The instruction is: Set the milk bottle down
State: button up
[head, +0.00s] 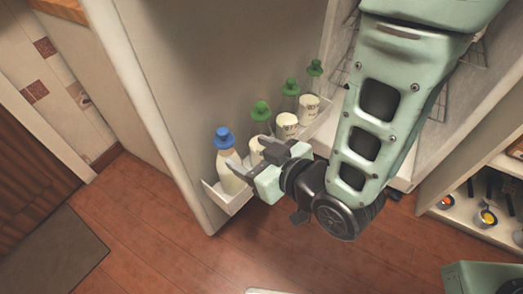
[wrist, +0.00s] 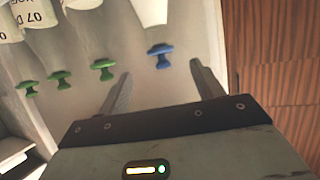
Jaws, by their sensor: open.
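The milk bottle (head: 226,160), white with a blue cap, stands upright in the white door shelf (head: 236,203), at its near left end. Its blue cap also shows in the wrist view (wrist: 160,55), with part of the white bottle above it in the picture. My gripper (head: 246,155) is open beside the bottle, its fingers pointing towards it and hiding part of the shelf. In the wrist view the gripper (wrist: 161,78) shows its two fingers spread apart, with the blue cap beyond the gap between them. Nothing is seen held.
Several green-capped bottles (head: 261,111) stand in a row behind the milk bottle in the same shelf, with pale labelled containers (head: 287,125). A lower cabinet (head: 487,215) with small items is at the right. The wooden floor (head: 150,220) is clear.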

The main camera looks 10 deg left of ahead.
jog(key=shift+s+d, duration=0.1)
jog(key=s+d+r+m+g+h, duration=0.1)
jog(key=s+d+r+g+h, duration=0.3)
jog(key=d, duration=0.6)
jog(key=s+d+r+m+g+h, duration=0.1)
jog(key=s+d+r+g+h, duration=0.3)
jog(key=d, duration=0.6)
jog(key=shift+s+d+r+m+h, duration=0.15)
jog(key=shift+s+r+m+h, duration=0.3)
jog(key=shift+r+h, duration=0.5)
jog(key=shift+f, duration=0.1)
notch_tip(320, 180, up, 22)
jog(key=p, duration=2.1)
jog(key=shift+f+p, duration=0.15)
jog(key=shift+p, duration=0.2)
